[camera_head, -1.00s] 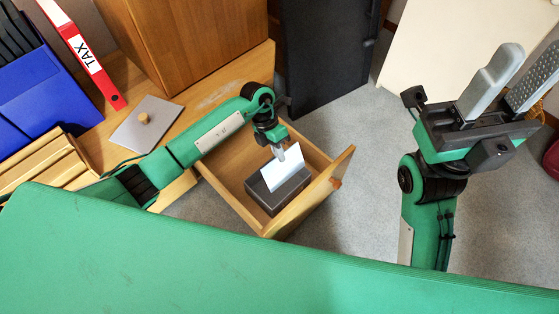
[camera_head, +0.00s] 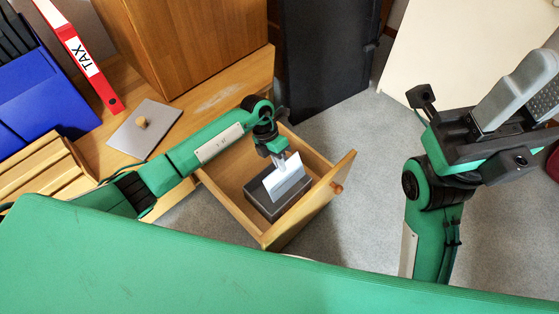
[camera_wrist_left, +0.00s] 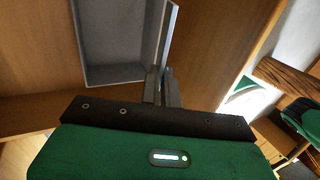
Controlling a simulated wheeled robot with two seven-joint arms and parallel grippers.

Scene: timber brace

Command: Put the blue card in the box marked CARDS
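A pale blue-white card (camera_head: 287,180) is held tilted at the grey box (camera_head: 262,204) inside the open drawer. My left gripper (camera_head: 281,160) is shut on the card's upper edge. In the left wrist view the left gripper (camera_wrist_left: 161,86) has its fingers close together, and the card (camera_wrist_left: 168,40) shows nearly edge-on beside the hollow of the grey box (camera_wrist_left: 113,45). I cannot tell whether the card's lower edge is inside the box or in front of it. No CARDS marking is readable. My right gripper (camera_head: 518,100) is open and empty at the right.
The wooden drawer (camera_head: 322,203) surrounds the box, its front at the right. On the desk lie a grey plate with a knob (camera_head: 145,128), a red TAX binder (camera_head: 80,55) and a blue file holder (camera_head: 40,92). A dark cabinet (camera_head: 325,60) stands behind. Grey carpet is free right of the drawer.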

